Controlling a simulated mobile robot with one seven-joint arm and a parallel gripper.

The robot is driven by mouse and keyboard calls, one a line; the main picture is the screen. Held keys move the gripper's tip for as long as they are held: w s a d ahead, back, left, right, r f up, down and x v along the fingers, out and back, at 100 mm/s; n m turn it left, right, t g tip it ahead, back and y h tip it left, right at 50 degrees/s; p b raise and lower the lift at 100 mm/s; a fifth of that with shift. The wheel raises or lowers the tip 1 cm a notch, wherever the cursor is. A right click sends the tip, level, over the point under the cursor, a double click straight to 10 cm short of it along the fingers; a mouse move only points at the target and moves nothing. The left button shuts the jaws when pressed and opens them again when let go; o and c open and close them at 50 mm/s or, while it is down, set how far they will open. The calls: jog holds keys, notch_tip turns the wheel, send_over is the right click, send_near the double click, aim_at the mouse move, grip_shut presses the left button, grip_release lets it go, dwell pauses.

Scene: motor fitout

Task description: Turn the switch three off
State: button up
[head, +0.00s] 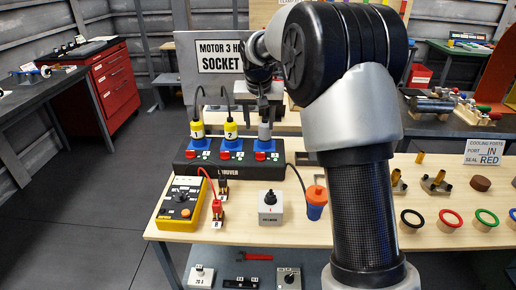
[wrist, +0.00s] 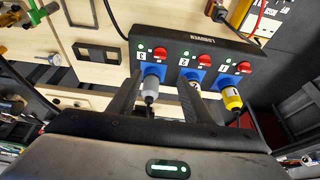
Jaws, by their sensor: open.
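The dark power strip (head: 180,166) lies on the wooden table with several sockets in a row. Red switch three (head: 260,155) is at the right end in the head view, with a grey plug (head: 264,132) standing in the blue socket behind it. In the wrist view, the strip is turned round, and red switch three (wrist: 160,53) is at its left, beside a small lit green light. My gripper (head: 264,98) is above the grey plug. In the wrist view my gripper (wrist: 163,88) is open, its two dark fingers either side of the grey plug (wrist: 152,90), apparently empty.
Yellow plugs 1 (head: 197,129) and 2 (head: 231,129) stand in the neighbouring sockets, their cables rising. A yellow meter (head: 181,201), a grey knob box (head: 270,208) and an orange-topped blue cup (head: 316,203) stand in front of the strip. A "MOTOR 3" sign (head: 222,57) stands behind.

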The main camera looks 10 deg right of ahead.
aim_at(260, 153)
jog(key=x, duration=1.6)
jog(key=shift+d+f, duration=0.1)
jog(key=shift+f, duration=0.15)
jog(key=shift+c, duration=0.4)
jog(key=shift+s, duration=0.1)
jog(key=c, duration=1)
